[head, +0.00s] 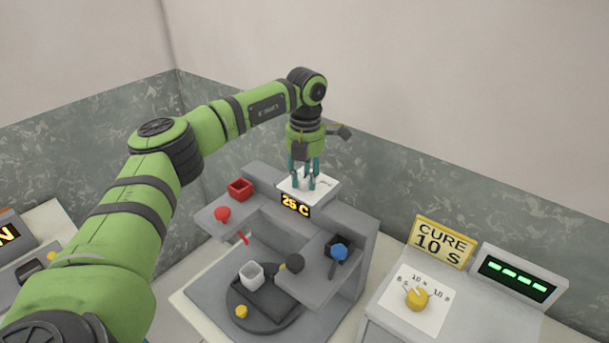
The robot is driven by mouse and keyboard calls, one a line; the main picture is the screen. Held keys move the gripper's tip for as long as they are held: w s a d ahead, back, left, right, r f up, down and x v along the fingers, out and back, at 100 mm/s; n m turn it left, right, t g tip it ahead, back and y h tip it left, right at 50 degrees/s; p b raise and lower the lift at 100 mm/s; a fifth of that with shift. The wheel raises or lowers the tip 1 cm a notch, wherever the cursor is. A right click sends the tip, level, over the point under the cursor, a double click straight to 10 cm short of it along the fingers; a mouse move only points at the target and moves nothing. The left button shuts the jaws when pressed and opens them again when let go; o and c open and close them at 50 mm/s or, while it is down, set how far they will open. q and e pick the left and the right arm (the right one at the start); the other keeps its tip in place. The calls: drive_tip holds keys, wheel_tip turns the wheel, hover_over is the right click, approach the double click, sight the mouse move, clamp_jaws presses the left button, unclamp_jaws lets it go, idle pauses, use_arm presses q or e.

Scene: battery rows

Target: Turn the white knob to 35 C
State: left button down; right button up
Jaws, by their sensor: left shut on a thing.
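The white knob (305,182) stands on a white dial plate (324,190) on top of the grey machine (355,222). Its body is mostly hidden behind the fingers. My left gripper (304,184) points straight down and is shut on the knob. The display (296,204) on the machine's front, just below the dial plate, reads 25 C in orange. The knob's pointer and the dial marks are too small or covered to read. My right gripper is not in view.
The machine's shelves carry a red bin (240,188), a red knob (222,214), a blue knob (339,251) and a dark knob (295,262). At right is a yellow knob (416,298) under a CURE 10 S sign (441,242).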

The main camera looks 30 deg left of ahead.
sight(306, 178)
use_arm(q)
drive_tip(key=shift+m, duration=0.6)
drive_tip(key=c, duration=0.9)
unclamp_jaws()
drive_tip(key=shift+w, duration=0.1)
drive_tip(key=shift+r, duration=0.1)
wheel_tip(306, 178, up, 12)
drive_tip(key=shift+d, duration=0.15)
